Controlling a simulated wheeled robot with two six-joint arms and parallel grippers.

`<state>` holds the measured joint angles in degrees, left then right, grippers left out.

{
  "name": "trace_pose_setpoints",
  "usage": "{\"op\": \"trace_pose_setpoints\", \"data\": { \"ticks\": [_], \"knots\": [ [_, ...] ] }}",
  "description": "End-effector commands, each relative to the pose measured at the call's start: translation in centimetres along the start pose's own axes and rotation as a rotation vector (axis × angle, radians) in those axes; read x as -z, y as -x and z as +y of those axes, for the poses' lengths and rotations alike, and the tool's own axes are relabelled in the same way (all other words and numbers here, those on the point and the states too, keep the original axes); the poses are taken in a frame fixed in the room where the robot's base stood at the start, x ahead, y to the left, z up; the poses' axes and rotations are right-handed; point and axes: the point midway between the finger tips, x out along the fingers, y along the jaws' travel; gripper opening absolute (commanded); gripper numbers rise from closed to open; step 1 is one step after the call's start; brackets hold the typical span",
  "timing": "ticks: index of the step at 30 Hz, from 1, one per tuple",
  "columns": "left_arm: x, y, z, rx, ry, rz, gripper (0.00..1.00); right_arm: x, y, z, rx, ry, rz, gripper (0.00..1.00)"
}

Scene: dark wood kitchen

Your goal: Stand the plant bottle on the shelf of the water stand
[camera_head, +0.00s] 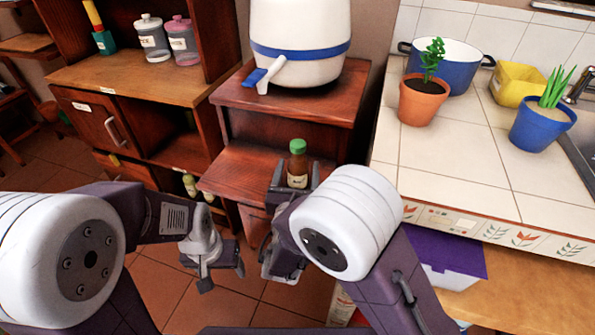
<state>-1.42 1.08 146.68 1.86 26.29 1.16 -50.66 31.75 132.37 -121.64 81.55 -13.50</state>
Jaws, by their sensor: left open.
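The plant bottle (298,161), brown with a green cap and a pale label, is upright between the fingers of my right gripper (296,176). The fingers close in on both sides of it. Its base is hidden, so I cannot tell whether it touches the shelf. The water stand (330,105) is reddish wood, with a lower shelf (238,168) in front. The bottle appears over the right part of that shelf. My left gripper (222,280) is open and empty, low over the floor, left of the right gripper.
A white water dispenser (300,30) with a blue band and tap stands on top of the stand. The tiled counter (450,165) at right holds a potted plant (423,100), a blue pot and a yellow container. A wooden cabinet (150,80) with jars is at left.

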Motion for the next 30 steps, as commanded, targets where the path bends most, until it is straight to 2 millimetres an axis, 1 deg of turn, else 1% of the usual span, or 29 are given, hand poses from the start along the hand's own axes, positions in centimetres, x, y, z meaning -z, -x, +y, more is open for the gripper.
{"op": "trace_pose_setpoints", "data": {
  "ticks": [2, 5, 12, 15, 18, 22, 30],
  "knots": [
    [0.1, 0.6, 0.0, 0.0, 0.0, 0.0, 0.68, -0.7, 0.0, 0.0, 0.0, 0.0, 0.0, 0.68],
    [0.1, 0.7, 0.0, 0.0, 0.0, 0.0, 0.68, -0.4, 1.5, 0.2, -0.005, 0.0, 0.003, 0.68],
    [0.2, 1.7, 0.0, 0.0, 0.0, 0.0, 0.68, -0.5, 7.3, 0.3, -0.009, 0.003, 0.001, 0.68],
    [0.2, 2.0, 0.0, 0.0, 0.0, 0.0, 0.68, -0.5, 9.5, 0.2, -0.008, 0.003, 0.0, 0.68],
    [0.2, 2.2, 0.0, 0.0, 0.0, 0.0, 0.68, -0.4, 11.0, 0.2, -0.006, 0.001, 0.0, 0.68],
    [0.2, 2.3, 0.1, 0.0, 0.0, 0.0, 0.68, -0.4, 11.9, 0.0, -0.001, 0.0, 0.0, 0.68],
    [0.2, 2.3, 0.0, 0.0, 0.0, 0.0, 0.68, -0.3, 12.0, 0.0, 0.0, 0.0, 0.0, 0.68]
  ]
}}
